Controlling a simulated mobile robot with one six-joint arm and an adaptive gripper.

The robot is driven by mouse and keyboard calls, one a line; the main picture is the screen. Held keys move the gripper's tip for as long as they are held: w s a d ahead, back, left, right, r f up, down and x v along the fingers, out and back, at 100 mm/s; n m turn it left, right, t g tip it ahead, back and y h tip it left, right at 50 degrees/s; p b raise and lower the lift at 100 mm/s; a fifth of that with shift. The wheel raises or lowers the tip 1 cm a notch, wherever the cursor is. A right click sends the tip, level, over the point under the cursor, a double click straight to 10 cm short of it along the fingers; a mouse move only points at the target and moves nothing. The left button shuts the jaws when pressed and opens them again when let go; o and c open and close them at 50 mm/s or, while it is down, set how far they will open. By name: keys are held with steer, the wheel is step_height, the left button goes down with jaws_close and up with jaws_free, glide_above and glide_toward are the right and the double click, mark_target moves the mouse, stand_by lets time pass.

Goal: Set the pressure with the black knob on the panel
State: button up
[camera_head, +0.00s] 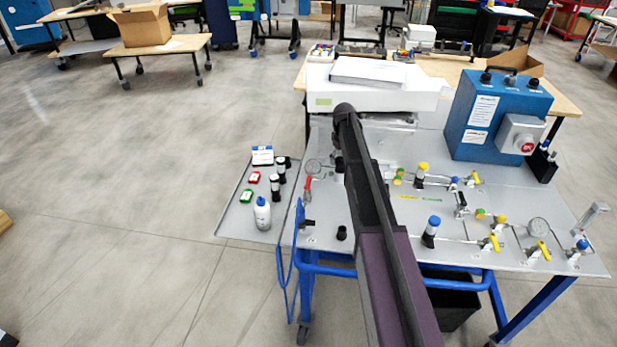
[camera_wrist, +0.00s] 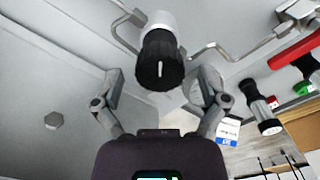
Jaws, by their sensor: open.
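The black knob (camera_wrist: 160,62) is ribbed, with a white line on its face, and sits on a silver body on the grey panel in the wrist view. My gripper (camera_wrist: 160,74) is open, one finger on each side of the knob, with visible gaps. I cannot tell how deep the fingers reach. In the head view my arm covers my gripper. A black knob, likely the same one, shows partly beside the arm on the panel (camera_head: 460,243). A round gauge (camera_head: 314,167) is left of it, and shows partly behind the right finger in the wrist view.
A side shelf (camera_head: 236,222) holds a white bottle (camera_head: 262,214) and small containers. Several yellow- and blue-handled valves stand right of my arm. A blue box (camera_head: 497,118) with a red button stands at the back right.

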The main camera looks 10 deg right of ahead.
steer(key=n, duration=0.7)
steer(key=shift+r, duration=0.1)
step_height(320, 180, up, 14)
steer(key=p, duration=1.4)
steer(key=m+b, duration=1.2)
steer(key=b, duration=0.1)
glide_toward(309, 180)
step_height(309, 180, down, 5)
steer(key=w+d, duration=0.2)
steer(key=d, duration=0.1)
steer(key=shift+s+a+f+m+b, duration=0.25)
steer(key=shift+a+f+m+b, duration=0.25)
steer(key=shift+f+m, duration=0.1)
steer(key=shift+s+a+f+m+b, duration=0.3)
steer(key=shift+a+f+m+b, duration=0.2)
steer(key=shift+a+f+m, duration=0.1)
steer(key=shift+s+a+f+m+b, duration=0.25)
steer(key=shift+a+f+m+b, duration=0.25)
steer(key=shift+f+m, duration=0.1)
steer(key=shift+s, duration=0.1)
steer(key=s+d+r+n+p, duration=0.1)
steer(key=s, duration=1.4)
steer(key=s+d+r+n+p, duration=0.1)
steer(key=s+r+n+p, duration=0.1)
steer(key=s, duration=1.3)
steer(key=shift+s+d, duration=0.35)
